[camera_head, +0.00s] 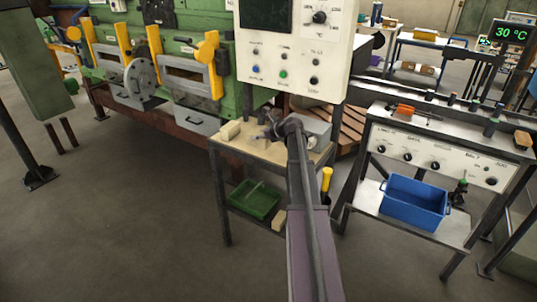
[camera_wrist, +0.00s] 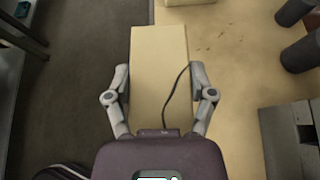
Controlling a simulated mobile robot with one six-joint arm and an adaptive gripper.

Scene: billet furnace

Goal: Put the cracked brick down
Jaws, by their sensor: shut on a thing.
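The cracked brick (camera_wrist: 158,60) is cream, with a dark crack line running down its right half. In the wrist view it lies lengthwise between the two fingers of my gripper (camera_wrist: 160,80), which is shut on its sides. It overlaps the left edge of the wooden worktable top (camera_wrist: 235,80); I cannot tell whether it touches the top. In the head view my gripper (camera_head: 270,128) is over the worktable (camera_head: 252,148), below the control panel, and the held brick is not clearly made out.
Another cream brick (camera_wrist: 188,2) lies ahead on the table; one shows at its left end (camera_head: 231,130). A grey box (camera_head: 313,128) stands at the right. Below are a green crate (camera_head: 254,200) and a yellow-handled tool (camera_head: 326,180). A blue bin (camera_head: 414,203) stands on the right-hand bench.

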